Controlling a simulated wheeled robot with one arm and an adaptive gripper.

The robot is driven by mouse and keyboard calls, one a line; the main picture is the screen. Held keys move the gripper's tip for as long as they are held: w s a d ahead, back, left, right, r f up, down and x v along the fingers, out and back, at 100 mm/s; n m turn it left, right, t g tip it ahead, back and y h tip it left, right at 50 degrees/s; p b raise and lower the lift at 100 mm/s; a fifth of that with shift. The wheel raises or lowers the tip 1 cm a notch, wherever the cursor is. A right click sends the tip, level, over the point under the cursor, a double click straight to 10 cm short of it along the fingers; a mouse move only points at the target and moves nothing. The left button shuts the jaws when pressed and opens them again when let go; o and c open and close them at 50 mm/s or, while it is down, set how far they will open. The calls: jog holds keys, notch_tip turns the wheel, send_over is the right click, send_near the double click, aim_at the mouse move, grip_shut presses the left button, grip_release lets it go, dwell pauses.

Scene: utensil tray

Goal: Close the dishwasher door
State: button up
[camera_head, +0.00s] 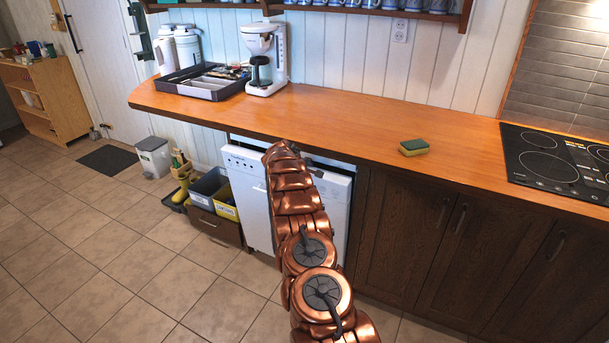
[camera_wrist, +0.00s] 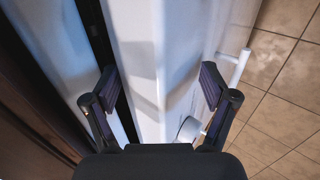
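The white dishwasher (camera_head: 247,192) stands under the counter, with small controls along its upper front at the left. My copper arm crosses in front and hides its middle. My gripper (camera_head: 312,165) is near the top of the white fronts, just below the counter edge, and mostly hidden by the arm. In the wrist view my gripper (camera_wrist: 158,88) is open, its fingers apart on either side of a white panel edge (camera_wrist: 143,60) that looks like the door's. A white bar handle (camera_wrist: 235,68) and a round knob (camera_wrist: 189,129) are on the panel's right side. A dark gap runs along its left.
The wooden counter (camera_head: 335,118) overhangs just above my gripper. Dark cabinets (camera_head: 440,235) stand to the right, bins (camera_head: 215,190) to the left. A utensil tray (camera_head: 205,82), coffee maker (camera_head: 265,60) and sponge (camera_head: 414,147) are on the counter. The tiled floor in front is clear.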

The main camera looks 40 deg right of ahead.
jog(key=shift+w+r, duration=0.1)
jog(key=shift+r, duration=0.15)
jog(key=shift+a+r, duration=0.3)
jog(key=shift+r, duration=0.1)
jog(key=v, duration=1.1)
jog(key=shift+f, duration=0.15)
